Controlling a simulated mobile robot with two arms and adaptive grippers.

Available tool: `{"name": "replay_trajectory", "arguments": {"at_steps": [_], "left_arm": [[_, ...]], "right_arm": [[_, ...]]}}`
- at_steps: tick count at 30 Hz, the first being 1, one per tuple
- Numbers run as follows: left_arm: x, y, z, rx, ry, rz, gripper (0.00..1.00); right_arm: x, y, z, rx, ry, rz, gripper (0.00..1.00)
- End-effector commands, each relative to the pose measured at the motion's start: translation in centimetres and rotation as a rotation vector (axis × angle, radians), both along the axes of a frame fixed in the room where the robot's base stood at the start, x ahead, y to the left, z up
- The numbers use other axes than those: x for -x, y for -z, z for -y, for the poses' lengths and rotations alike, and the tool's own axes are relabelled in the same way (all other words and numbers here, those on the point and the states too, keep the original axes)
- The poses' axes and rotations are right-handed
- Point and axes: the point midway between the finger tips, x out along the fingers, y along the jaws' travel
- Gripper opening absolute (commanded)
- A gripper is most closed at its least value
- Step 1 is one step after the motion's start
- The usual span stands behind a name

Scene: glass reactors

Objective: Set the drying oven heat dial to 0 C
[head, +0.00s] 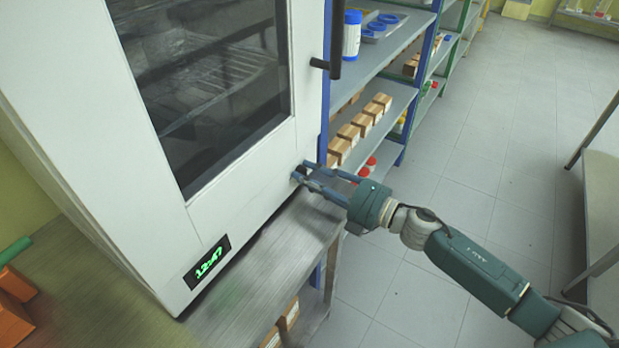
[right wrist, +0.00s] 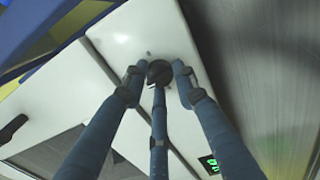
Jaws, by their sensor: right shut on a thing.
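The drying oven (head: 240,215) is a white cabinet with a dark glass door. Its heat dial (right wrist: 160,72) is a small dark round knob on the lower front, with a small mark on the panel just above it in the right wrist view. In the head view the dial is mostly hidden by the fingertips. My right gripper (head: 308,174) is shut on the dial, its three blue fingers around it, as the right wrist view (right wrist: 158,84) also shows. The dial's setting cannot be read.
A green clock display (head: 207,262) is at the oven's lower left front. The dark door handle (head: 336,40) juts out above the gripper. A metal table (head: 265,265) bears the oven. Shelves with boxes (head: 365,122) stand behind. The floor (head: 470,190) is clear.

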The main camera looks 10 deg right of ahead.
Motion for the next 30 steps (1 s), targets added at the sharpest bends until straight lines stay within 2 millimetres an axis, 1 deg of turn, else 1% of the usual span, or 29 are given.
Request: {"name": "replay_trajectory", "arguments": {"at_steps": [1, 14, 15, 17, 26, 30], "left_arm": [[0.0, 0.1, 0.0, 0.0, 0.0, 0.0, 0.4], [0.0, 0.1, 0.0, 0.0, 0.0, 0.0, 0.4], [0.0, 0.1, 0.0, 0.0, 0.0, 0.0, 0.4], [0.0, 0.1, 0.0, 0.0, 0.0, 0.001, 0.4], [0.1, 0.1, -0.1, -0.001, 0.0, -0.001, 0.4], [0.1, 0.1, -0.1, -0.001, -0.001, 0.0, 0.4]], "right_arm": [[0.3, 0.3, -0.4, 0.005, -0.01, 0.001, 0.02], [0.4, 0.4, -0.4, 0.009, -0.012, 0.003, 0.01], [0.4, 0.4, -0.4, 0.009, -0.012, 0.002, 0.35], [0.4, 0.4, -0.4, 0.009, -0.011, 0.002, 0.46], [0.3, 0.2, -0.1, 0.009, -0.005, 0.004, 0.46], [1.1, 0.3, 0.8, 0.01, -0.003, 0.003, 0.46]]}}
